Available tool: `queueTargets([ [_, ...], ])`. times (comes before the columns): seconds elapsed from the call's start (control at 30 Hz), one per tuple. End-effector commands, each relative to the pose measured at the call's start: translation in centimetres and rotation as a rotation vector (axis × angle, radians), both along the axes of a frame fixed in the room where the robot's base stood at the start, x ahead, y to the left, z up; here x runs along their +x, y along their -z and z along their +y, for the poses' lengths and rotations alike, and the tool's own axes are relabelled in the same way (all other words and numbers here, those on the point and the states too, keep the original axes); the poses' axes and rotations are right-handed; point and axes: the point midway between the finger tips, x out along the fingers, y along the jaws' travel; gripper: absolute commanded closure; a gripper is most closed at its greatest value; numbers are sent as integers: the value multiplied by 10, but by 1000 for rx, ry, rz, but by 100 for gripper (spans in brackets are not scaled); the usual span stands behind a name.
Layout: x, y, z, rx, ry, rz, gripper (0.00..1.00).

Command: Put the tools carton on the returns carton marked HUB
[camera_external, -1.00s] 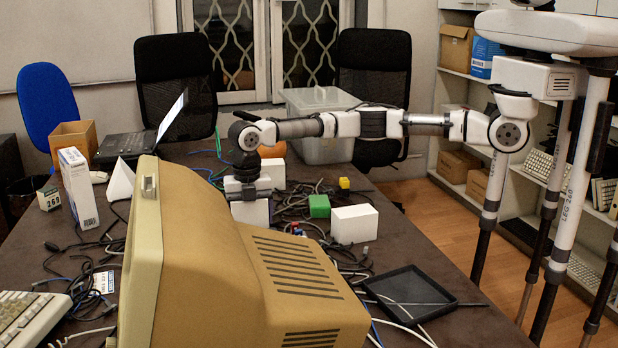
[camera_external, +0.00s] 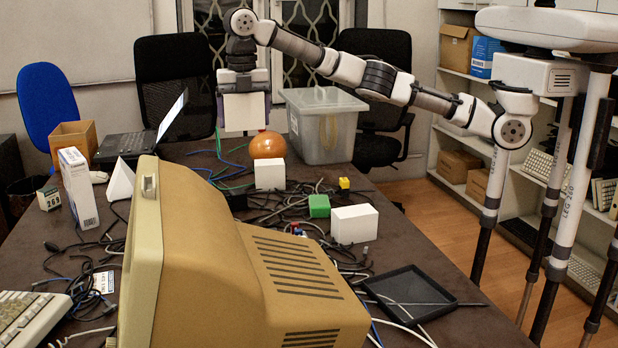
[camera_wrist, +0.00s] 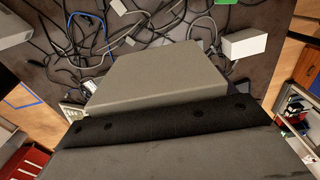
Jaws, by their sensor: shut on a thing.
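My gripper (camera_external: 243,88) is shut on a plain white carton (camera_external: 245,112), held high above the far part of the table. In the wrist view this carton shows as a grey-white block (camera_wrist: 165,80) in front of the dark jaw. Two other white cartons rest on the table: a small one (camera_external: 270,175) in front of an orange ball, and a wider one (camera_external: 354,224) further right. A white carton also shows at the upper right of the wrist view (camera_wrist: 244,43). No marking HUB or tools label is readable, so I cannot tell which carton is which.
An orange-brown ball (camera_external: 268,145), a green block (camera_external: 319,206) and a yellow block (camera_external: 344,183) sit near tangled cables. A lidded clear bin (camera_external: 322,140) stands at the back. A large beige monitor (camera_external: 250,265) fills the front, beside a black tray (camera_external: 410,292).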

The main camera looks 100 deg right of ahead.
Motion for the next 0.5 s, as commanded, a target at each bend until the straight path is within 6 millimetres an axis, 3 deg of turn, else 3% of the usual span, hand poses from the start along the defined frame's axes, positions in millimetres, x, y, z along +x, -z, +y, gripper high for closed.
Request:
queueTargets([
  [0.27, -2, -11, -10, 0, 2, -1, 47],
  [0.37, -9, -12, -36, 0, 3, -1, 47],
  [0.5, -30, -14, -96, -1, -1, -1, 47],
])
